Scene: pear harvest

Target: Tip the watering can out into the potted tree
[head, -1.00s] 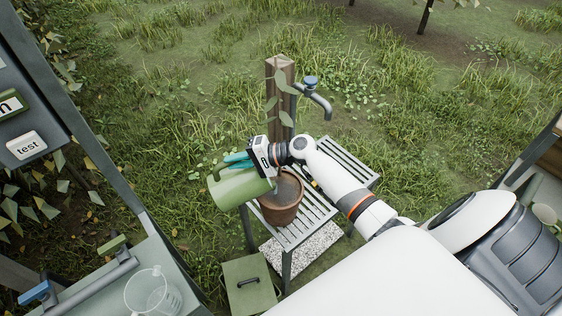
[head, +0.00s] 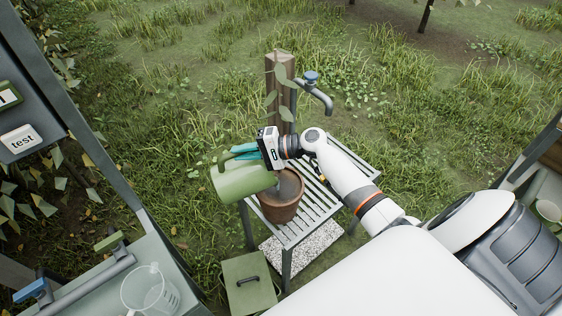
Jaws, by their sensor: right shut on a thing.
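The green watering can (head: 240,181) is held tilted over the left edge of the slatted bench, its lower side toward the pot. My right gripper (head: 243,152) has teal fingers and is shut on the can's handle near its top. The potted tree's brown pot (head: 279,205) stands on the bench just right of the can. Its thin leafy stem (head: 277,110) rises in front of the wooden post. The can's spout end is at the pot's left rim; whether water flows out is too small to tell. My left gripper is not in view.
The slatted bench (head: 318,209) carries the pot. A tap (head: 315,92) on a wooden post (head: 281,70) stands behind it. A green lidded box (head: 248,283) is below.

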